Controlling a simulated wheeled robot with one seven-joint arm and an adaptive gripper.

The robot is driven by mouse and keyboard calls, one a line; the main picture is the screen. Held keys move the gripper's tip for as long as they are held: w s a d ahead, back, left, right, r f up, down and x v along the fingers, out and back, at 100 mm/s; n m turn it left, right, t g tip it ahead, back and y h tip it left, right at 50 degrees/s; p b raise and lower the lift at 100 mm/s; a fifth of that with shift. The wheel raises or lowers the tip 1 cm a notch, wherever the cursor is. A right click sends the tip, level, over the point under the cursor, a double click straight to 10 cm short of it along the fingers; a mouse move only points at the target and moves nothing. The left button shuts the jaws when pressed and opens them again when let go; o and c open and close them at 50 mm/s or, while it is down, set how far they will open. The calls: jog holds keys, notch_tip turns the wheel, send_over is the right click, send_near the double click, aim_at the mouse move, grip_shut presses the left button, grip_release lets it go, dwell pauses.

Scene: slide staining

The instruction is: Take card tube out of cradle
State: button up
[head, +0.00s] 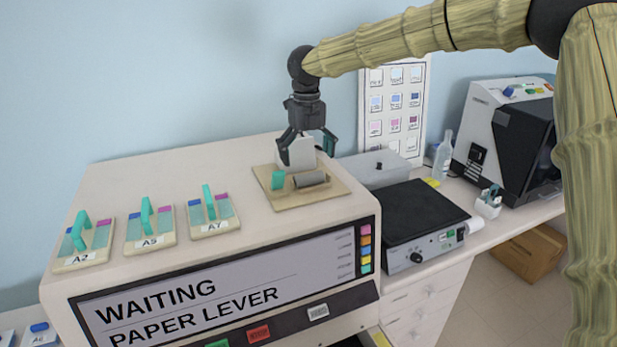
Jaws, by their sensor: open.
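A short dark grey tube (311,179), likely the card tube, lies on its side on a beige square base (327,196) on top of the large staining machine. A teal upright piece (278,180) stands at the left of the base, and a pale upright block (294,155) stands behind the tube. My gripper (308,160) points down over the base, its fingers open on either side of the pale block. From this view I cannot tell whether the fingers touch the block. No cradle shape is clear beneath the tube.
Slide holders A3 (83,258), A5 (150,243) and A7 (214,227) stand left on the machine top (190,175). The machine's screen (230,275) reads "WAITING PAPER LEVER". A black-topped hotplate (424,215) and a bottle (442,158) are at right.

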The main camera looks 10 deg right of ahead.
aim_at(309, 174)
jog(key=shift+s+d+f+p, duration=0.1)
jog(key=shift+d+f+p, duration=0.1)
jog(key=shift+f+p, duration=0.35)
jog(key=f+p, duration=0.2)
jog(key=shift+w+d+f, duration=0.1)
jog(key=shift+w+f, duration=0.2)
jog(key=shift+f, duration=0.05)
jog(key=shift+s+f, duration=0.1)
jog(key=shift+f, duration=0.4)
jog(key=c, duration=0.9)
